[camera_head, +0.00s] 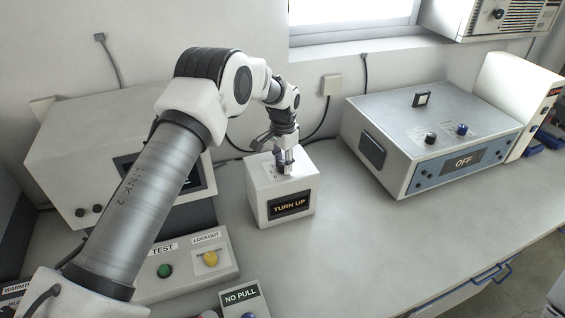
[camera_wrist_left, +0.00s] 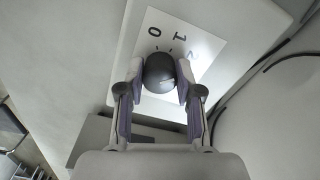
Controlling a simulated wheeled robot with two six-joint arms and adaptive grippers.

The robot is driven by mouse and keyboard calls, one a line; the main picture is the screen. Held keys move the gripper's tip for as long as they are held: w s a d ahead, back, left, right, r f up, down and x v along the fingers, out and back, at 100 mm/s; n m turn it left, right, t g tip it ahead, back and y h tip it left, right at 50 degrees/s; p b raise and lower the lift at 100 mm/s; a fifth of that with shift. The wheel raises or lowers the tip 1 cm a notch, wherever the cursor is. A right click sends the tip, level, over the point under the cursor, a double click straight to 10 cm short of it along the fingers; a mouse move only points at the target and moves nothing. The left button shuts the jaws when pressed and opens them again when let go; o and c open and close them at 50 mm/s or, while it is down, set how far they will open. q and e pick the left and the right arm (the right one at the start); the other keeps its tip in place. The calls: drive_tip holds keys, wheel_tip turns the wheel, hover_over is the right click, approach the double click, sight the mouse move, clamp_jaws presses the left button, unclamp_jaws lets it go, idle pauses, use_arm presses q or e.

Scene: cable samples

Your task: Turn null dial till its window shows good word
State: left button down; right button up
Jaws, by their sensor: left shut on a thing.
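My left gripper (camera_head: 285,163) reaches down onto the top of this box. In the left wrist view, a dark round dial knob (camera_wrist_left: 159,69) sits between the fingers of my left gripper (camera_wrist_left: 160,82), which are shut on its two sides. A white scale plate (camera_wrist_left: 183,28) beside the knob shows the marks 0, 1 and 2, the 2 faint. The head view mostly hides the knob behind the gripper. My right gripper is in neither view.
A large grey unit (camera_head: 430,130) with an "OFF" display stands to the right. A panel (camera_head: 190,275) with a green button and a yellow knob labelled "LOCKOUT" lies front left, near a "NO PULL" box (camera_head: 243,300). Bench space right of the white box is clear.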

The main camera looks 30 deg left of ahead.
use_arm(q)
drive_tip(key=shift+s+f, duration=0.1)
drive_tip(key=shift+f, duration=0.15)
drive_tip(key=c, duration=0.8)
unclamp_jaws()
drive_tip(key=shift+d, duration=0.1)
drive_tip(key=shift+c, duration=0.2)
drive_tip(key=shift+o, duration=0.4)
drive_tip(key=shift+w+f, duration=0.1)
drive_tip(key=shift+w, duration=0.2)
wheel_tip(320, 180, up, 12)
drive_tip(key=shift+w, duration=0.1)
